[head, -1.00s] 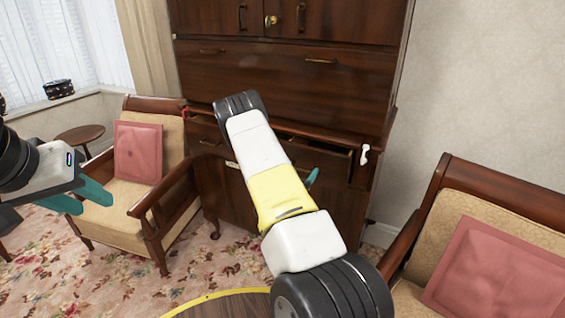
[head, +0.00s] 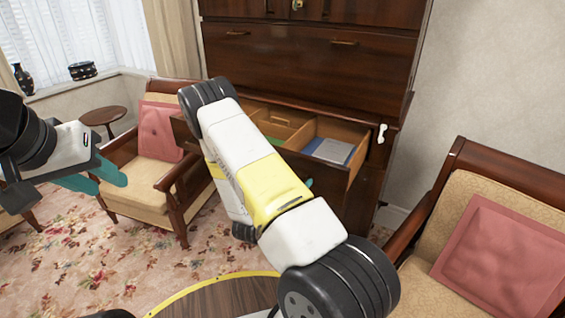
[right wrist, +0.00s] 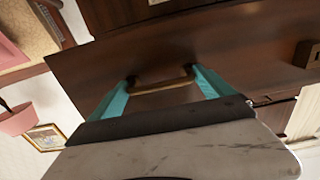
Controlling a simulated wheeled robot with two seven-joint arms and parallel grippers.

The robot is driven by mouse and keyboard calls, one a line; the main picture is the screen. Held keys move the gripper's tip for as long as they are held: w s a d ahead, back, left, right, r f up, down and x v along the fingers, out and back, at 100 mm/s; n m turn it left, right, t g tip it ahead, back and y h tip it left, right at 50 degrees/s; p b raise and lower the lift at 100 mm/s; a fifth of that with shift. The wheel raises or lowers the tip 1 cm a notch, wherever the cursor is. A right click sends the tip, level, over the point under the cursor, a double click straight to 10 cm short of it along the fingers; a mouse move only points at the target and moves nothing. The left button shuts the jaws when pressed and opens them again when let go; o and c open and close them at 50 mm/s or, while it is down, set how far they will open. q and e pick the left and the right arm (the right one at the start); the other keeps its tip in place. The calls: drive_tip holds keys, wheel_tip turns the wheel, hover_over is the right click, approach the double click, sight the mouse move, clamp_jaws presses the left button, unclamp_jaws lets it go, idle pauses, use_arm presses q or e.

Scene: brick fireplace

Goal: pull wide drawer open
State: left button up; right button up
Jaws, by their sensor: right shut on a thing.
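The wide drawer (head: 338,129) of the dark wooden cabinet stands pulled out, its inside split by light wooden walls. In the right wrist view the drawer front (right wrist: 85,62) carries a brass handle (right wrist: 163,87). My right gripper (right wrist: 166,82) is shut on this handle, with a teal finger at each end of it. In the head view my right arm covers the middle of the drawer and hides the handle. My left gripper (head: 105,178) is at the left, open and empty, away from the cabinet.
A blue-and-white item (head: 330,150) lies in the drawer. A wooden armchair (head: 140,190) with a pink cushion stands left of the drawer, and another (head: 480,235) stands at the right. A round table (head: 200,300) is in front. Flowered carpet lies between.

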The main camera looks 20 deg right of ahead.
drive_tip(key=shift+v, duration=1.05)
drive_tip(key=o, duration=1.8)
drive_tip(key=v, duration=0.7)
drive_tip(key=shift+s+a, duration=0.25)
drive_tip(key=shift+a, duration=0.05)
